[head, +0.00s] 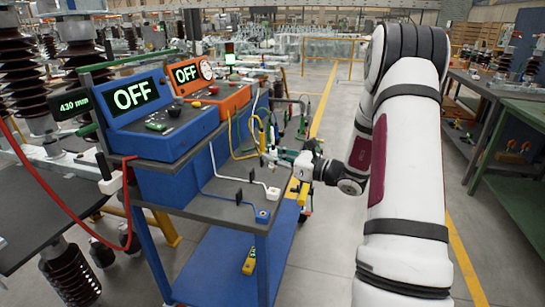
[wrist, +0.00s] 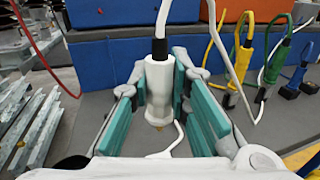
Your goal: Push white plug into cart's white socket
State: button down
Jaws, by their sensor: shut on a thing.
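In the wrist view a white plug (wrist: 159,90) with a black collar and a white cable stands upright between the teal finger pads of my gripper (wrist: 160,118). The fingers are shut on it, and its metal tip points down. In the head view my gripper (head: 272,158) is over the right side of the cart's top; the plug is too small there to make out clearly. A small white socket block (head: 272,193) sits on the cart (head: 215,205) near its right edge, below and apart from my gripper. I cannot make out the socket clearly in the wrist view.
A blue socket block (head: 262,216) sits at the cart's front corner. Blue (head: 165,125) and orange (head: 215,100) boxes reading OFF stand on the cart. Yellow (wrist: 239,65), green (wrist: 276,62) and blue (wrist: 293,80) plugs stand right of my gripper, with loose cables. Open floor lies right of the cart.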

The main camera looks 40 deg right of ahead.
jog(key=shift+f+b, duration=1.85)
jog(key=shift+f, duration=1.05)
jog(key=shift+f+b, duration=0.9)
jog(key=shift+f, duration=0.55)
jog(key=c, duration=1.4)
grip_release()
jog(key=shift+c, duration=0.2)
jog(key=shift+d, duration=0.1)
jog(key=v, duration=1.2)
